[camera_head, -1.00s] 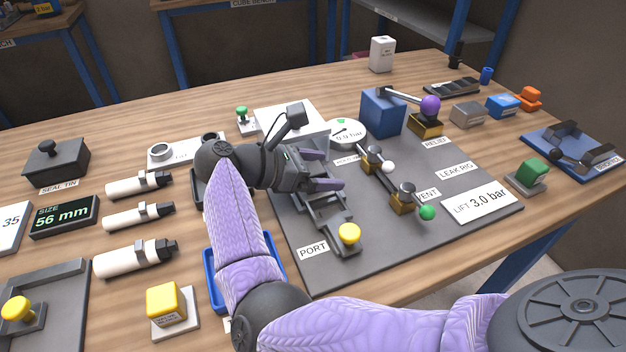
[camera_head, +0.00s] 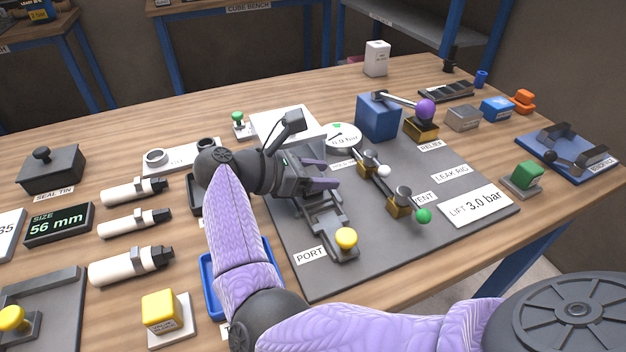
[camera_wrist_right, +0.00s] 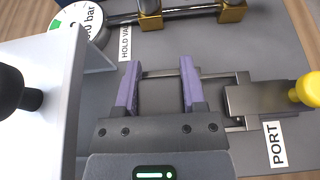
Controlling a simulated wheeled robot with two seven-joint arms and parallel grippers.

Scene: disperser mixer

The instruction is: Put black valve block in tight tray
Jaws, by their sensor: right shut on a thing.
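My right gripper (camera_head: 319,174) is over the port clamp (camera_head: 326,215) on the grey leak rig. In the right wrist view its two purple fingers (camera_wrist_right: 160,85) are shut on a dark block, the black valve block (camera_wrist_right: 162,97), which lies between them in the port. In the head view the block is mostly hidden by the gripper. A blue-rimmed tray (camera_head: 209,291) and a black-rimmed tray (camera_head: 193,195) lie left of the rig, both partly covered by my right arm. I cannot read which one is the tight tray. My left gripper is not in view.
The yellow-knobbed lever (camera_head: 346,238) stands beside the port. White cylinders (camera_head: 131,265) and a yellow block (camera_head: 161,311) lie to the left.

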